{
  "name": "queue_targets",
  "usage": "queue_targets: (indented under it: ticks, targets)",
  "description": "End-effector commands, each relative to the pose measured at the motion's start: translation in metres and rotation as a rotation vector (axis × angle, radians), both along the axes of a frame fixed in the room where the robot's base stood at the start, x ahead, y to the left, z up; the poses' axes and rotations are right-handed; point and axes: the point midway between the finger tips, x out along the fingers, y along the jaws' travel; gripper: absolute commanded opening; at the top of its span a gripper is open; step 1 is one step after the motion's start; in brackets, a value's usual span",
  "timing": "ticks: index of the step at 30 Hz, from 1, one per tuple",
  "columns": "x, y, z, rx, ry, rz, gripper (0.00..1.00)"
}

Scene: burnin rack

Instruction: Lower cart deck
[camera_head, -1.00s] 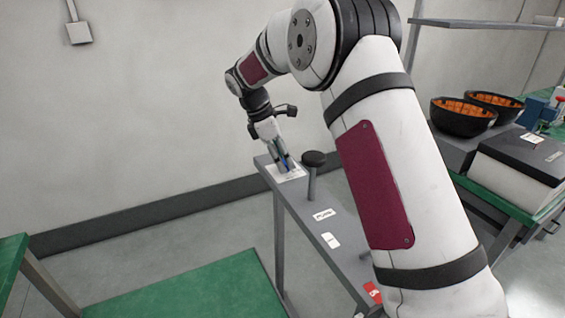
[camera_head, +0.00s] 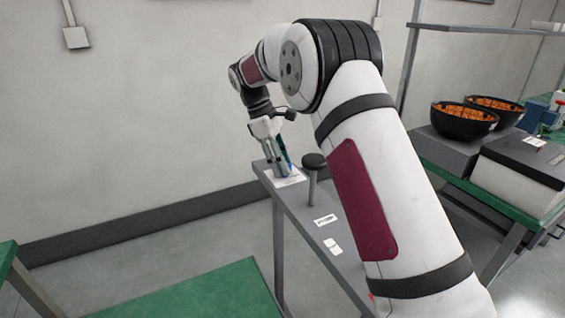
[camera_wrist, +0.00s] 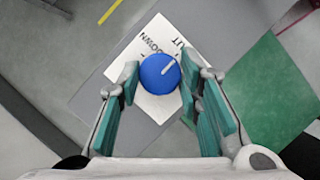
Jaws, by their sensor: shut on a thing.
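A round blue knob (camera_wrist: 157,76) with a white pointer line sits on a white printed label (camera_wrist: 138,52). The pointer aims up and to the right in the wrist view; "DOWN" is readable on the label and the other words are partly covered. My gripper (camera_wrist: 160,80) is shut on the blue knob, one teal-padded finger on each side. In the head view my gripper (camera_head: 283,172) points down at the far end of the narrow grey cart deck (camera_head: 293,202), and the knob mostly hides behind the fingers.
A black-topped post (camera_head: 313,160) stands on the deck close to my gripper. Small white labels (camera_head: 326,220) lie nearer. A green surface (camera_head: 200,294) is lower left. Black bowls (camera_head: 464,120) stand on a bench at right. My arm hides the deck's near end.

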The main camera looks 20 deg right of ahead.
Motion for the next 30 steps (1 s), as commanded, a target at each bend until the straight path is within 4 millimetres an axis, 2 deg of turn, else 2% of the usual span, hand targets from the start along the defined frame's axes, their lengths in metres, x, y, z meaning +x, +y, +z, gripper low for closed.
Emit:
queue_targets:
  ticks: [8, 9, 11, 23, 30]
  targets:
    - [0.000, 0.000, -0.001, 0.001, 0.001, -0.002, 0.05]
    - [0.000, 0.000, -0.001, 0.001, 0.001, -0.002, 0.39]
    - [0.000, 0.000, -0.001, 0.000, 0.000, -0.001, 0.52]
    - [0.001, 0.002, 0.004, 0.000, -0.002, -0.001, 0.52]
    - [0.010, 0.013, 0.039, 0.001, -0.004, 0.000, 0.52]
